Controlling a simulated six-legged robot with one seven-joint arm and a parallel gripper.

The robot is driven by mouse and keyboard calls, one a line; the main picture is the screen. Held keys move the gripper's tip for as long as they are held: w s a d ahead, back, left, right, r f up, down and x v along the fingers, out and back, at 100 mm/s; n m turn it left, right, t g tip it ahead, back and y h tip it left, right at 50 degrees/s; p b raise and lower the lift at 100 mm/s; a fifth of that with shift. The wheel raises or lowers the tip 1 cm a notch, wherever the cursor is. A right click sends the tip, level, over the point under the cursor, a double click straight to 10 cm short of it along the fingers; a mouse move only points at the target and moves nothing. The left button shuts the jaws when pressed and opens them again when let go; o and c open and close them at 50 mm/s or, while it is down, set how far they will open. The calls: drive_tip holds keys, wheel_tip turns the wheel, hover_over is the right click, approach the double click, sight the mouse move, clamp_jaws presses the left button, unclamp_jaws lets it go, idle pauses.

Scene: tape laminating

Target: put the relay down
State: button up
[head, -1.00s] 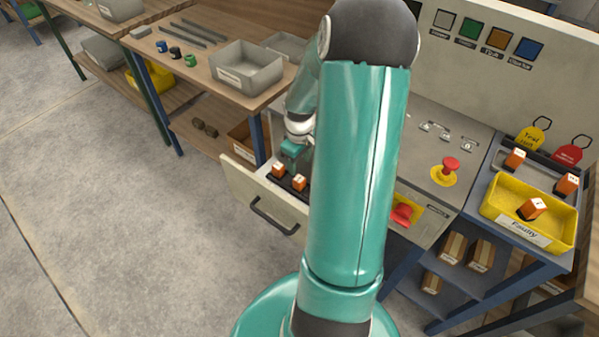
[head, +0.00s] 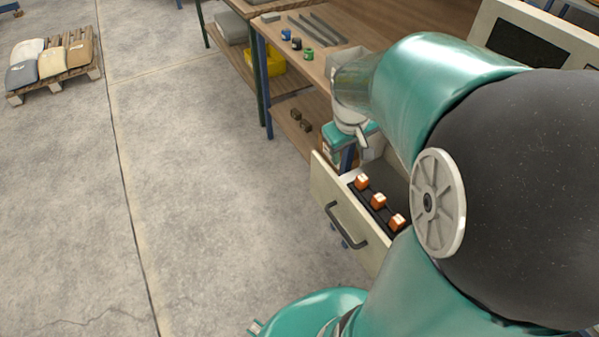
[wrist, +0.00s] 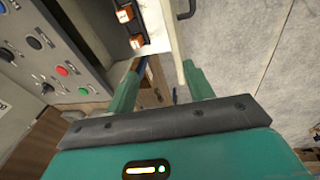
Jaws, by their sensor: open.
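Three orange relays stand in a row in a dark rack in the open drawer (head: 323,187): a far one (head: 361,182), a middle one (head: 379,201) and a near one (head: 397,223). In the wrist view two relays show at the top, one (wrist: 124,14) above the other (wrist: 137,41). My gripper (wrist: 161,80) is open, with nothing visible between its fingers. It is apart from the relays, near the drawer's end. In the head view my gripper (head: 343,158) is at the far end of the drawer, its fingers mostly hidden.
The drawer's handle (head: 345,228) sticks out over open floor (head: 210,220). A wooden bench (head: 345,40) stands behind, with black, blue and green small parts. A control panel (wrist: 45,50) with buttons lies left in the wrist view. A loaded pallet (head: 55,72) is far left.

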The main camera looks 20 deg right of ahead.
drive_tip(key=s+a+r+t, duration=0.1)
drive_tip(key=s+a+r, duration=0.2)
drive_tip(key=a, duration=0.2)
drive_tip(key=s+a+r+t+y, duration=0.1)
drive_tip(key=s+a+r, duration=0.2)
drive_tip(key=a, duration=0.3)
drive_tip(key=s+a+r+t+y, duration=0.1)
drive_tip(key=s+a+r+t, duration=0.1)
drive_tip(key=s+a+r, duration=0.1)
drive_tip(key=a+r, duration=0.1)
drive_tip(key=a, duration=0.1)
drive_tip(key=shift+s+a+m, duration=0.25)
drive_tip(key=shift+a+m, duration=0.05)
drive_tip(key=shift+a, duration=0.05)
